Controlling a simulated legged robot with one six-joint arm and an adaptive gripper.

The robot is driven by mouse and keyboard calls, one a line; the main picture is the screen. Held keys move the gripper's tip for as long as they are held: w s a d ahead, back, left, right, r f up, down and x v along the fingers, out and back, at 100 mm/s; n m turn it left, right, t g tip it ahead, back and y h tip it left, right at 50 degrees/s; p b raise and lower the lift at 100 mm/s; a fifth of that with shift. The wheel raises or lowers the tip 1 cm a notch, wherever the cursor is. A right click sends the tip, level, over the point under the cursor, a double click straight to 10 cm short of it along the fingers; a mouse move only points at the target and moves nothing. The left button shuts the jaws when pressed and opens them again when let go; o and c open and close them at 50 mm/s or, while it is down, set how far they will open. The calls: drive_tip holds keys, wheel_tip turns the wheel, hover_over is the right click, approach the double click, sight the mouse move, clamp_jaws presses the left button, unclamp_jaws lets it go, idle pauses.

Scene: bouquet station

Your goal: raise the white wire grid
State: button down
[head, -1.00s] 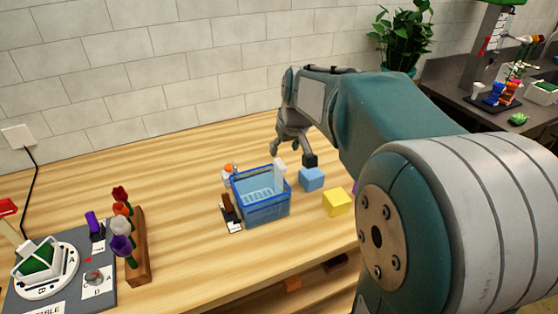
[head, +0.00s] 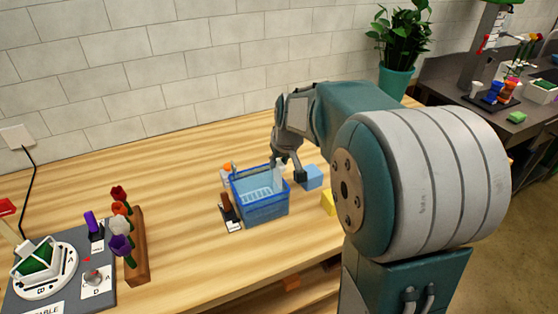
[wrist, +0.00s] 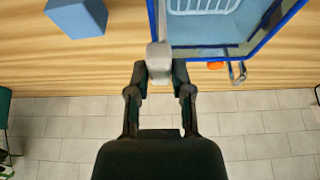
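The white wire grid (head: 257,195) lies low inside the blue basket (head: 264,211) on the wooden table. Its white bars also show in the wrist view (wrist: 203,5). A pale upright post (head: 279,174) stands at the basket's right side; in the wrist view its blocky end (wrist: 159,62) is close up. Whether it joins the grid is hidden. My gripper (head: 288,172) is at the basket's right edge. In the wrist view my gripper (wrist: 160,76) has its fingers spread, one on each side of the post's end; I cannot tell whether they touch it.
A blue cube (head: 313,177) stands just right of the basket, and a yellow cube (head: 327,203) is partly behind my arm. A dark brown object (head: 228,208) is close to the basket's left side. A rack of flowers (head: 137,245) stands farther left. The table behind is clear.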

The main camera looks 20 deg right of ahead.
wheel_tip(320, 180, up, 8)
drive_tip(key=shift+w+r, duration=0.1)
idle(0.4)
drive_tip(key=c, duration=0.5)
unclamp_jaws()
drive_tip(key=v, duration=1.1)
drive_tip(key=shift+s+r, duration=0.2)
drive_tip(key=shift+r, duration=0.1)
drive_tip(key=shift+a, duration=0.1)
